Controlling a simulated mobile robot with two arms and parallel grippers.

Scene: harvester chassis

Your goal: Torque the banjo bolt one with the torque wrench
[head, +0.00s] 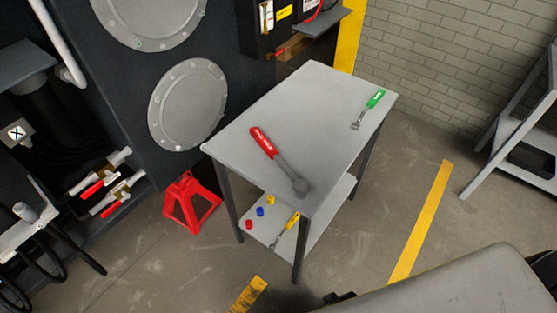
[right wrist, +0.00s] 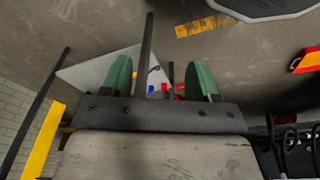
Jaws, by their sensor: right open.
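A large wrench with a red handle and dark grey head (head: 278,160) lies on the grey table top (head: 300,115). A smaller green-handled tool (head: 368,109) lies near the table's far right corner, and a yellow-handled tool (head: 286,228) lies on the lower shelf. I cannot read their labels. I cannot single out banjo bolt one; red-and-white fittings (head: 100,172) show on the dark machine at left. My right gripper (right wrist: 162,78) has its green fingers apart and empty, with the table's lower shelf (right wrist: 98,78) visible beyond. My left gripper is not in view.
Small red, blue and yellow parts (head: 260,212) sit on the lower shelf. A red jack stand (head: 190,200) stands left of the table. Black hoses (head: 60,262) hang at lower left. A grey metal frame (head: 520,130) stands at right.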

